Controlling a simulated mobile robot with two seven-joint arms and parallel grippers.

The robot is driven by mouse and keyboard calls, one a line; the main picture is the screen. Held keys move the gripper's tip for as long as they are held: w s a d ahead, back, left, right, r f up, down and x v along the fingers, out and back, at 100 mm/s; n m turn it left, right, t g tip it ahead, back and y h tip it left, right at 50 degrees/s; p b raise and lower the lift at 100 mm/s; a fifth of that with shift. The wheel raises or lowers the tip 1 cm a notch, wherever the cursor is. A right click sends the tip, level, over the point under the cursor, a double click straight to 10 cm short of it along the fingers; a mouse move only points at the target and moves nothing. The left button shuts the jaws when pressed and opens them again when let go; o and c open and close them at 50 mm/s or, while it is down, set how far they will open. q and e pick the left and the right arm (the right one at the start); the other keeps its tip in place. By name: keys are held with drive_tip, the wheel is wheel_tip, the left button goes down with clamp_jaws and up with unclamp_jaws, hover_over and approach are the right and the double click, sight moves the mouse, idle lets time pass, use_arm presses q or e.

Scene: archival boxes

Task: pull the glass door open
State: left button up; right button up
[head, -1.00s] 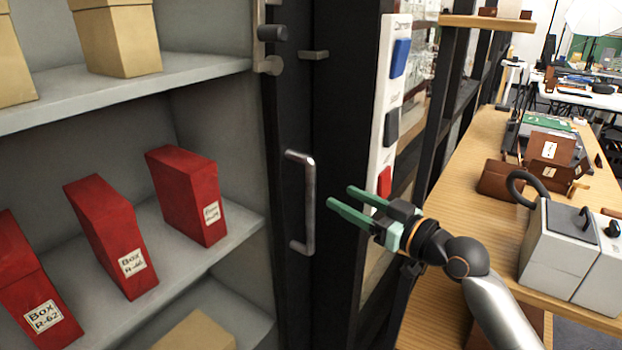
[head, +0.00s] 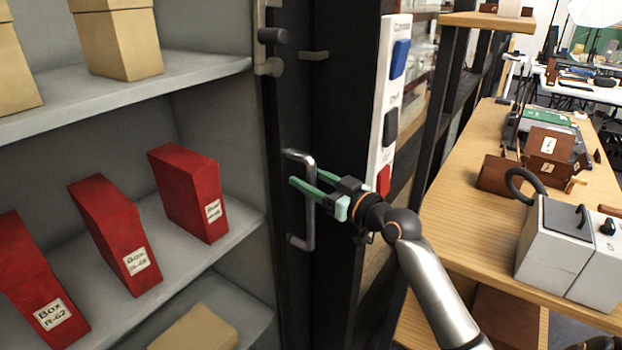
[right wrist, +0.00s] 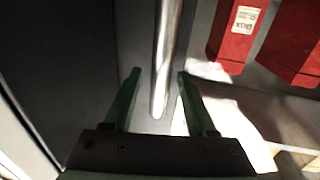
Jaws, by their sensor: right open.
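The door's metal bar handle (head: 308,215) stands upright on a dark frame strip (head: 290,110) at the right edge of the cabinet. The glass itself is hard to make out. My right gripper (head: 306,178) is open at the upper part of the handle, its green fingers pointing left. In the right wrist view the handle (right wrist: 167,50) runs between the two open fingers (right wrist: 159,75), with a gap on each side. I cannot tell how deep the bar sits between them. My left gripper is not in view.
Red boxes (head: 190,192) and tan boxes (head: 120,45) stand on the grey shelves (head: 180,85) at left. A white panel with coloured switches (head: 390,110) is right of the handle. A wooden bench (head: 455,205) with a grey-white case (head: 560,250) stands at right.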

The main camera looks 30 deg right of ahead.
drive_tip(key=shift+c, duration=0.2)
clamp_jaws()
idle(1.1)
